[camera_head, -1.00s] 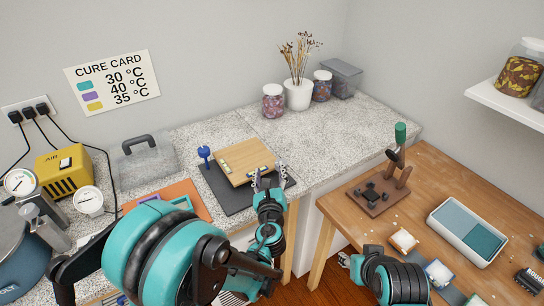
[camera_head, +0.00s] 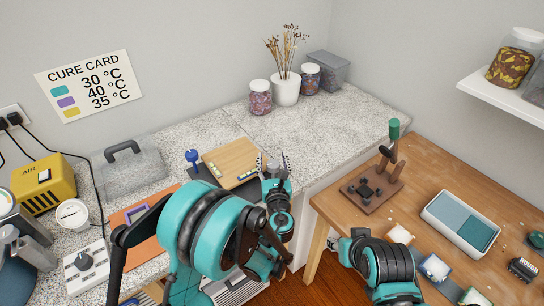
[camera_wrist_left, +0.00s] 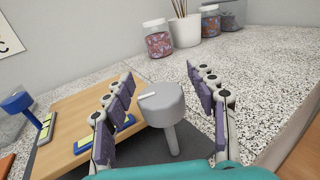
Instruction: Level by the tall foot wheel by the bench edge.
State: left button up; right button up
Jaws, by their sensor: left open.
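A wooden board (camera_head: 232,158) lies on a dark mat (camera_head: 207,174) near the bench edge, with yellow-green level vials (camera_wrist_left: 98,136) on it. A tall grey foot wheel (camera_wrist_left: 162,103) with a white mark on top stands at the board's right corner in the left wrist view; it is hidden in the head view. My left gripper (camera_head: 274,161) is open, its fingers on either side of the wheel in the wrist view (camera_wrist_left: 160,78); contact is not clear. A blue foot wheel (camera_head: 191,157) stands at the board's far left, also in the wrist view (camera_wrist_left: 16,103). My right gripper (camera_head: 335,244) is low and small; its jaws are unclear.
Jars (camera_head: 260,97) and a white vase (camera_head: 286,89) stand at the back of the speckled bench (camera_head: 330,131). A wooden table (camera_head: 450,175) at right holds a brown press (camera_head: 375,188) and a tray (camera_head: 462,224). An orange mat (camera_head: 135,220) lies left of the board.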

pick_arm(q)
jog(key=shift+w, duration=0.85)
jog(key=c, duration=1.3)
grip_shut()
